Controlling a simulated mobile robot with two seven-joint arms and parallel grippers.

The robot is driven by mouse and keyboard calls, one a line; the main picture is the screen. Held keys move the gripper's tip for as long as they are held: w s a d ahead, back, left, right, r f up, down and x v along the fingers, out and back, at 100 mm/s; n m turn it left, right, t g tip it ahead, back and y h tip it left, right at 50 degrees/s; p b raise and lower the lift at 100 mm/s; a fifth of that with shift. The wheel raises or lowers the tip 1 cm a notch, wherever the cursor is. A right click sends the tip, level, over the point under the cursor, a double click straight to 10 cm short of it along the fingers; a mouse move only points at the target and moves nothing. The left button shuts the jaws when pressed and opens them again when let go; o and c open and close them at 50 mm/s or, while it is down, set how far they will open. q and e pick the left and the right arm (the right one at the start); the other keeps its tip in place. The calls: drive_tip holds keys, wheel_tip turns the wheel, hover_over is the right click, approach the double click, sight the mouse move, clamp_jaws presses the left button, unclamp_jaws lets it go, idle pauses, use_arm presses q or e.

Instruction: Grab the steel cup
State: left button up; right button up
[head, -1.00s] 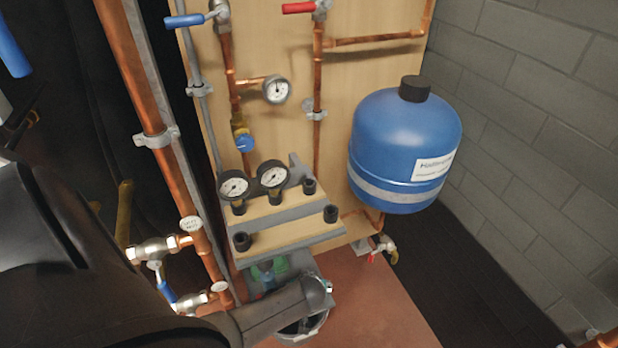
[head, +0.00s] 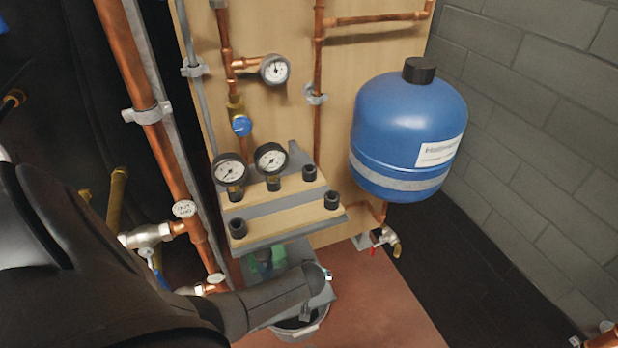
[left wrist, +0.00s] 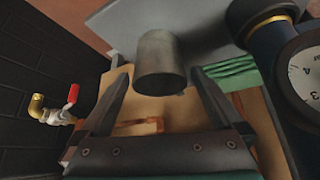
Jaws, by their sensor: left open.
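The steel cup (left wrist: 160,62), a dull grey cylinder, shows in the left wrist view. It lies between the two fingers of my left gripper (left wrist: 158,76), with a gap on each side. The fingers are open, and I see no contact with the cup. In the head view my dark left arm reaches in from the lower left to below the gauge shelf. Its fingers and the cup cannot be made out there. My right gripper is not in view.
Above the arm is a wooden shelf (head: 286,224) with two gauges and several black knobs. A blue tank (head: 392,130) hangs to its right. Copper pipes (head: 143,90) run at left. A bucket (head: 302,331) stands below. In the left wrist view a gauge (left wrist: 305,75) is close at right.

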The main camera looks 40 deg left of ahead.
use_arm(q)
drive_tip(key=shift+c, duration=0.4)
drive_tip(key=c, duration=1.2)
